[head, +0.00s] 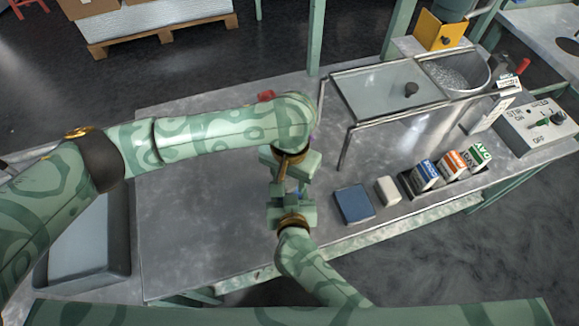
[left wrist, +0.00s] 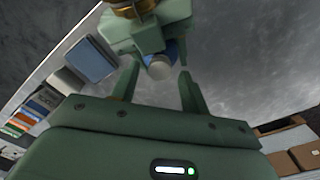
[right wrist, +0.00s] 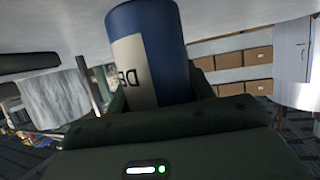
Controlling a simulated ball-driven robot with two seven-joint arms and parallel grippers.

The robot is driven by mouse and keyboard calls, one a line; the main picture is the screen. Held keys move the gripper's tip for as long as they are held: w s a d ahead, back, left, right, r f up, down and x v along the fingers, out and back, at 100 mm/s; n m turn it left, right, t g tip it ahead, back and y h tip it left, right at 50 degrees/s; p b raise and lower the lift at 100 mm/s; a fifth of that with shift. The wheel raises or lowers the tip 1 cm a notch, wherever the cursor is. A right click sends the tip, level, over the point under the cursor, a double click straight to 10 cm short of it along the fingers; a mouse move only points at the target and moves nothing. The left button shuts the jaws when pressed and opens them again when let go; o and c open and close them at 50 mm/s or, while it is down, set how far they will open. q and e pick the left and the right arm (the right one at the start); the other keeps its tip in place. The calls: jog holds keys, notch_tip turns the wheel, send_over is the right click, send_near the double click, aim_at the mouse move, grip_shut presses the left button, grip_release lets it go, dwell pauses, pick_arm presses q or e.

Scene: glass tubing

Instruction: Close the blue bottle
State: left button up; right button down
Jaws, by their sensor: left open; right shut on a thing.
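The blue bottle, with a cream label, shows large in the right wrist view (right wrist: 150,50). My right gripper (head: 291,203) is shut on it, above the metal bench. In the left wrist view the bottle (left wrist: 173,48) points its pale round end (left wrist: 160,68) toward my left gripper. I cannot tell whether that end is a cap or a bare neck. My left gripper (left wrist: 158,72) is open, with its fingers on either side of the pale end and gaps visible. In the head view, the grippers hide most of the bottle.
On the metal bench (head: 190,230), a blue block (head: 354,204) and a white block (head: 388,190) lie right of the grippers, beside a tray of cartons (head: 425,175). A glass-topped stand (head: 380,90) is behind. A red object (head: 266,96) is partly hidden behind my left arm. The bench's left part is clear.

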pick_arm(q)
jog(key=shift+f, duration=0.25)
grip_shut()
jog(key=m, duration=0.3)
dwell(0.3)
